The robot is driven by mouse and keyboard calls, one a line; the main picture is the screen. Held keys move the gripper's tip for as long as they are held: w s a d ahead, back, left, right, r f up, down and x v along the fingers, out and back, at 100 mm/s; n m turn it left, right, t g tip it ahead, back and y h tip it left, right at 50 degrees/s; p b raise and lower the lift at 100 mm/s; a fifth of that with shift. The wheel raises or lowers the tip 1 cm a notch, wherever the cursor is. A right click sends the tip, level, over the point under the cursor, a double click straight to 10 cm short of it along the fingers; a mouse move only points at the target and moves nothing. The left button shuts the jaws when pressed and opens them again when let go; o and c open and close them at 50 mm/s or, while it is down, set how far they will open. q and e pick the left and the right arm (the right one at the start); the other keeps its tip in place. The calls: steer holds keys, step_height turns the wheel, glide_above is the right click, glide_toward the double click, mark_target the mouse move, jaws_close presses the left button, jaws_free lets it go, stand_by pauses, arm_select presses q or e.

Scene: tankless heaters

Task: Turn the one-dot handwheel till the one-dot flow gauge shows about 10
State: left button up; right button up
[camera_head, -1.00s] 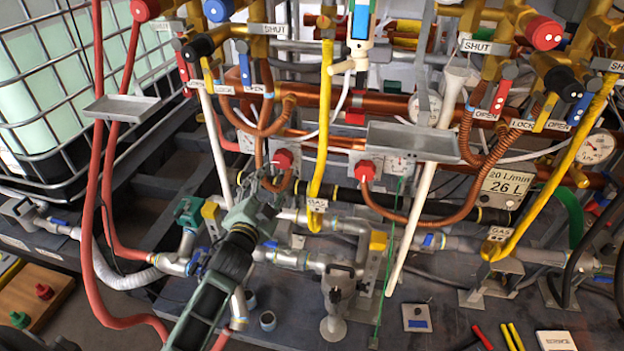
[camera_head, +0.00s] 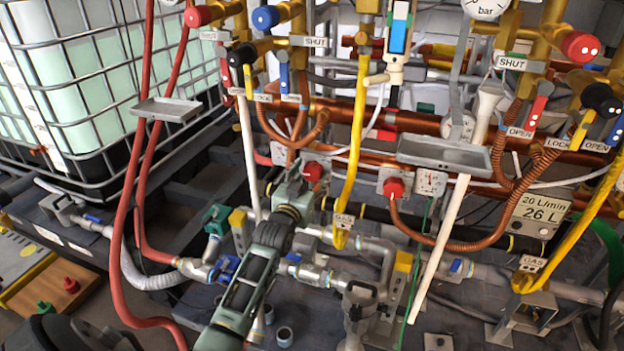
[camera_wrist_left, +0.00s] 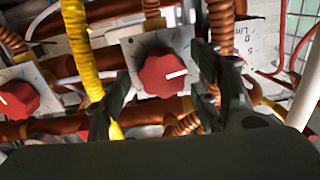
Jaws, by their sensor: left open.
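A red knob-like handwheel (camera_head: 314,171) sits on a pale plate low on the pipework. A second red handwheel (camera_head: 393,187) is to its right. My left gripper (camera_head: 294,193) is just in front of the first one. In the left wrist view my open left gripper (camera_wrist_left: 163,72) has its fingers on either side of the red handwheel (camera_wrist_left: 164,76), which carries a white pointer line. I cannot tell whether they touch it. The other red handwheel (camera_wrist_left: 17,100) is at the left edge there. No dot marks are legible on these handwheels. I cannot identify the one-dot flow gauge or read its value.
A yellow hose (camera_head: 357,130) hangs between the two handwheels, and a grey tray (camera_head: 444,154) is above the right one. Red hoses (camera_head: 131,205) hang left of my arm. Pipes and valves crowd the space below. A "20 L/min" plate (camera_head: 541,214) is at the right.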

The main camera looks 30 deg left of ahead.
arm_select(q)
steer(key=shift+w, duration=0.25)
arm_select(e)
steer(key=shift+r, duration=0.3)
arm_select(q)
steer(key=c, duration=1.1)
steer(key=shift+n+p, duration=0.65)
steer(key=shift+n, duration=0.05)
arm_select(e)
steer(key=x, duration=0.2)
steer(key=s+x, duration=0.1)
steer(key=x, duration=0.1)
steer(key=shift+f, duration=0.5)
arm_select(q)
steer(key=o, duration=1.1)
